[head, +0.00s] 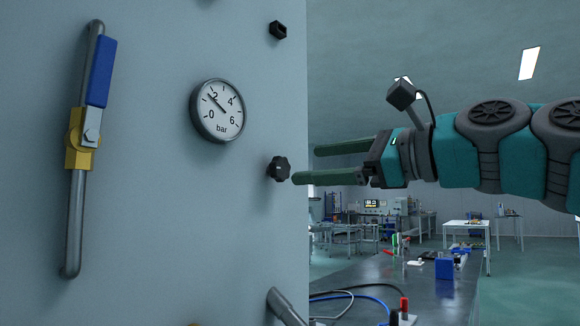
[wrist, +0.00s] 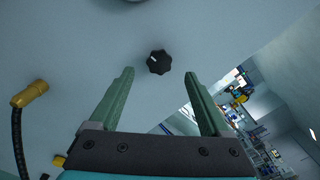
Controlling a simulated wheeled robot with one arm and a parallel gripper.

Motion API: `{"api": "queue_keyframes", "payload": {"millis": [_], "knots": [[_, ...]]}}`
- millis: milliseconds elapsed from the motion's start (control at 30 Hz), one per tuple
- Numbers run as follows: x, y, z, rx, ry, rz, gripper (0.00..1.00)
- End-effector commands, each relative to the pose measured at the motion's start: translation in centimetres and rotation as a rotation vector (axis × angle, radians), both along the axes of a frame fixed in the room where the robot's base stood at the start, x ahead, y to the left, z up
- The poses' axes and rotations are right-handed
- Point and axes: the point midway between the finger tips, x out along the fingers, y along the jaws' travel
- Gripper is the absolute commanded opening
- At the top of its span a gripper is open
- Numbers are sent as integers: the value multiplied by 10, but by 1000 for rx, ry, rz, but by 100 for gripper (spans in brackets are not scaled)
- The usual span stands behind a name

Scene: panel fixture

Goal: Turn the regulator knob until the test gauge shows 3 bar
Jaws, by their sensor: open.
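The regulator knob (head: 279,169) is black and lobed, on the panel near its right edge. In the wrist view the knob (wrist: 159,62) shows a white mark toward its upper left and lies just beyond the space between my fingertips. The test gauge (head: 218,111) is round and white, marked 0 to 6 bar, above and left of the knob. Its needle points up-left, close to the 2. My gripper (head: 304,164) is open and empty, to the right of the knob; its green fingers also show in the wrist view (wrist: 159,73). Nothing is between them.
A valve with a blue lever (head: 101,72) and yellow body sits on a grey pipe at the panel's left. A black fitting (head: 278,30) is above the knob. A grey bar (head: 287,307) sticks out below. A bench (head: 400,290) with cables and a blue box stands right.

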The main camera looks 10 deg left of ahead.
Motion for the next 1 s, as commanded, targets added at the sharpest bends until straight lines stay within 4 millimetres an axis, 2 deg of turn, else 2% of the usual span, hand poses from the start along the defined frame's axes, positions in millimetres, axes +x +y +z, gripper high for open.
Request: {"api": "queue_keyframes", "payload": {"millis": [333, 667, 1000], "knots": [[19, 48, -1, -5, 1, 3, 81], [22, 54, -1, -3, -1, 1, 81], [22, 54, -1, -3, -1, 1, 43]]}}
